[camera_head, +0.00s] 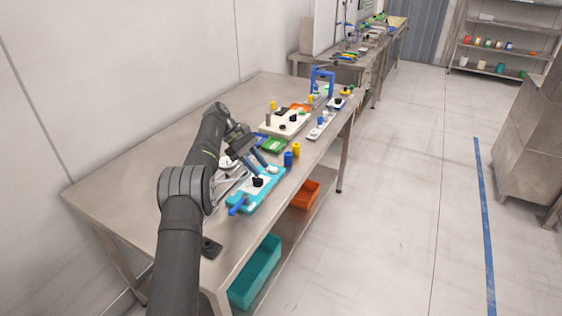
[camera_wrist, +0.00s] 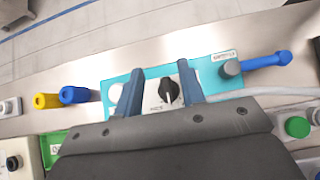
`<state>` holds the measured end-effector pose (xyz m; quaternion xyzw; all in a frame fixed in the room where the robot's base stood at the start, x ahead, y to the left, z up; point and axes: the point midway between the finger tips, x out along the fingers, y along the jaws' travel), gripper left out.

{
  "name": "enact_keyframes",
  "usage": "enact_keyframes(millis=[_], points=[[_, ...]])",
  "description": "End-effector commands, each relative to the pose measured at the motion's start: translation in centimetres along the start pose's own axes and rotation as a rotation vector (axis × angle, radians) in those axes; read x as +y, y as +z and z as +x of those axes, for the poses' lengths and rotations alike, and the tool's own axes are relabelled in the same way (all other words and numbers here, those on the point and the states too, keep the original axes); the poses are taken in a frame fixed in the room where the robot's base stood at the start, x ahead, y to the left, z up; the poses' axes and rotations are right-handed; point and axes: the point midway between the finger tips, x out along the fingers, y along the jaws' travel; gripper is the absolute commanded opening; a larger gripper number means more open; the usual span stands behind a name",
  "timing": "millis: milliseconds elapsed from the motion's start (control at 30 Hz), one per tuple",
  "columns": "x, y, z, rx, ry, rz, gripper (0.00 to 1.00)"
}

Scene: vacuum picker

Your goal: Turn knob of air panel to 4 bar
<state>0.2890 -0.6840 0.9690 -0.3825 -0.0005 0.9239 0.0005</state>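The teal air panel (camera_wrist: 215,68) lies on the steel bench and fills the middle of the wrist view; it also shows in the head view (camera_head: 272,186). Its black knob (camera_wrist: 168,92) sits on a white dial plate with markings too small to read. The knob also shows in the head view (camera_head: 257,182). My gripper (camera_wrist: 160,66) is open, with one blue-grey finger on each side of the knob, the right one closer to it. In the head view my gripper (camera_head: 260,170) is over the panel. I cannot tell whether the fingers touch the knob.
A blue handle (camera_wrist: 265,61) sticks out at one end of the panel. Bare bench (camera_head: 150,165) lies to the left.

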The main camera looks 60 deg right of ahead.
Motion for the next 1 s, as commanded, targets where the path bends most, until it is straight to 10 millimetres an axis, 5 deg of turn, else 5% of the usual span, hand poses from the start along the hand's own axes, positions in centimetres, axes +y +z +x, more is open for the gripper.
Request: enact_keyframes(millis=[600,1000], points=[[-1.1,9.7,2.4,0.001,-0.001,0.002,0.36],[-1.3,11.6,2.9,0.0,0.0,0.0,0.36]])
